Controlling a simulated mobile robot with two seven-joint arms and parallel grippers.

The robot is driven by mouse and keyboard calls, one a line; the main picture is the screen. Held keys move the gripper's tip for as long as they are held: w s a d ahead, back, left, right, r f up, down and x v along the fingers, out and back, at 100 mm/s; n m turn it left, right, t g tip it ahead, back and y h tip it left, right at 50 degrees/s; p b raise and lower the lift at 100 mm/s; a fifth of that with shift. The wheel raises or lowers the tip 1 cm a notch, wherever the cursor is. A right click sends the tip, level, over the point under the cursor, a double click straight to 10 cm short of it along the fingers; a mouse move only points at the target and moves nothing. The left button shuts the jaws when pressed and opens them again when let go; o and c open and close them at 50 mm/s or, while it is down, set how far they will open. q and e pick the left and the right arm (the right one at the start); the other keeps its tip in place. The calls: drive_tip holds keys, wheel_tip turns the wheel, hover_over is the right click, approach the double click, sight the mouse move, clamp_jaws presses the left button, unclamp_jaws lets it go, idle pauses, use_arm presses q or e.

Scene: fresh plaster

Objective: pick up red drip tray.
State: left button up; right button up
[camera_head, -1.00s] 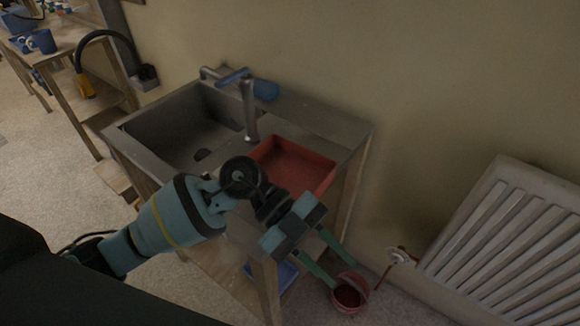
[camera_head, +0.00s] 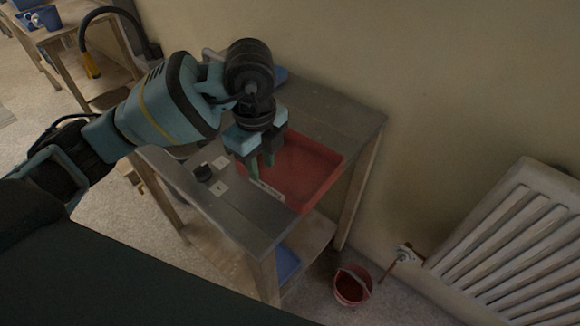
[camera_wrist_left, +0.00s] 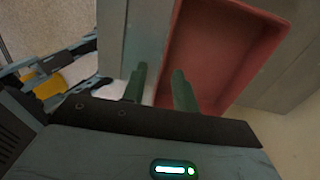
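My left gripper (camera_head: 262,166) points down at the tray's near-left edge. In the left wrist view my left gripper (camera_wrist_left: 160,88) has its two green fingers apart, and the edge of the red drip tray (camera_wrist_left: 215,50) runs between them. One finger is over the tray's inside, the other outside. I cannot tell whether either finger touches the wall. The tray's left corner is partly hidden behind my gripper. My right gripper is not in view.
A red bucket (camera_head: 352,287) stands on the floor, with a white radiator (camera_head: 515,235) to the right. The wall is close behind the counter.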

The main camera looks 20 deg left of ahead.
sight(266, 181)
use_arm(q)
drive_tip(key=shift+w+d+f, duration=0.1)
drive_tip(key=shift+d+f, duration=0.05)
drive_tip(key=shift+f, duration=1.45)
drive_tip(key=shift+w+d+f, duration=0.1)
drive_tip(key=shift+d+f, duration=0.05)
drive_tip(key=shift+f, duration=1.45)
clamp_jaws()
